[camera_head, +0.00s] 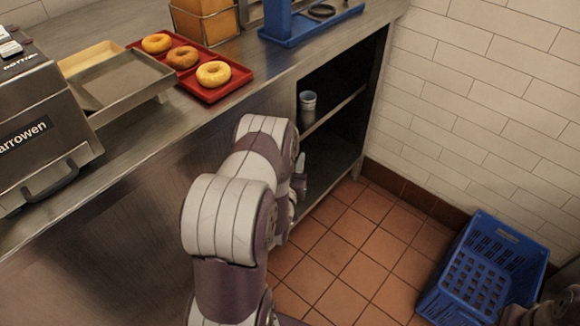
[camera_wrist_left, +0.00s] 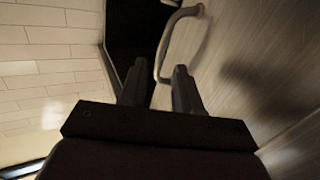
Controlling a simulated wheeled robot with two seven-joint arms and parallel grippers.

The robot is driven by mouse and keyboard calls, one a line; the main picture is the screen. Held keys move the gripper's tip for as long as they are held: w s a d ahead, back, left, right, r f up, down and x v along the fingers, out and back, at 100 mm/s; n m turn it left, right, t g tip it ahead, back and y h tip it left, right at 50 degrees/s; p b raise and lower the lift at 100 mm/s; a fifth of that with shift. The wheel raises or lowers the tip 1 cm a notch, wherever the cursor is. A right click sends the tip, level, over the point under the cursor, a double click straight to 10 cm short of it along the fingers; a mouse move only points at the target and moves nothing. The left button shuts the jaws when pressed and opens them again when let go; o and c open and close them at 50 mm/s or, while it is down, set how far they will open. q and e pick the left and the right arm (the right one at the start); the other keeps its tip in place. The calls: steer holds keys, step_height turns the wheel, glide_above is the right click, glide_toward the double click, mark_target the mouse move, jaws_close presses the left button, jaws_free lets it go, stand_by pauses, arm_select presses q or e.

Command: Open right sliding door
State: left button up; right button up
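The steel sliding door (camera_head: 268,100) is on the counter front, and a dark cabinet opening shows to its right. In the left wrist view the door (camera_wrist_left: 255,60) fills the right side, with a curved bar handle (camera_wrist_left: 166,42) on it. My left gripper (camera_head: 299,180) is low at the door's right edge, partly hidden by my own arm. In the left wrist view its two fingers (camera_wrist_left: 160,85) are apart, and the handle's lower end lies in line with the gap between them. I cannot tell whether they touch it.
The opening holds a shelf (camera_head: 338,108) with a cup (camera_head: 307,101). A blue crate (camera_head: 478,275) stands on the tiled floor at right. Floor before the opening is clear.

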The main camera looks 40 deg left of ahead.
arm_select(q)
steer(key=v, duration=0.5)
steer(key=shift+s+d+p, duration=0.1)
steer(key=shift+s+p, duration=0.1)
steer(key=shift+p, duration=0.1)
